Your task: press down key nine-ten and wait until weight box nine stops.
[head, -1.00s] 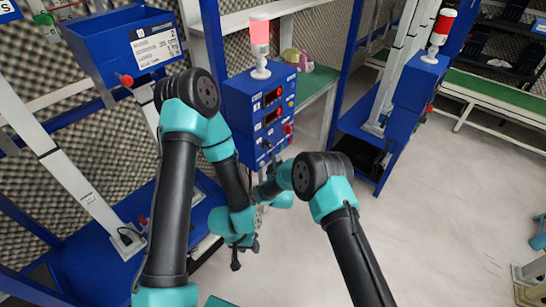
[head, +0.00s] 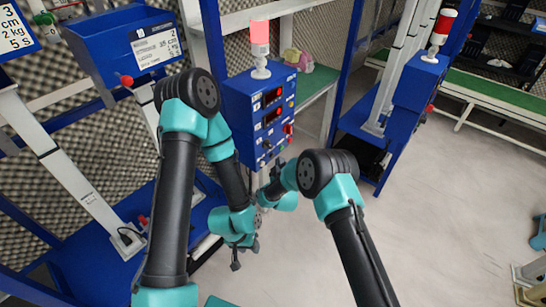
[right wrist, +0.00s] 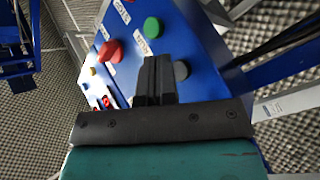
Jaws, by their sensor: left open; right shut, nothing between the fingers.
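A blue control box (head: 265,125) with displays, buttons and a lit red lamp (head: 260,36) stands at the centre of the head view. The right wrist view shows its face with a red button (right wrist: 110,51), a green button (right wrist: 153,27) and a grey button (right wrist: 181,70). My right gripper (right wrist: 155,70) is shut and empty, its tips over the panel between the green and grey buttons; contact is unclear. No label legibly reads nine-ten. My left gripper (head: 238,258) is open and empty, low beside the rack.
White slanted rails (head: 70,180) and blue rack frames stand at the left. A second blue control box (head: 420,75) with a red lamp is at the right. The pale floor (head: 440,230) at the right is mostly clear.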

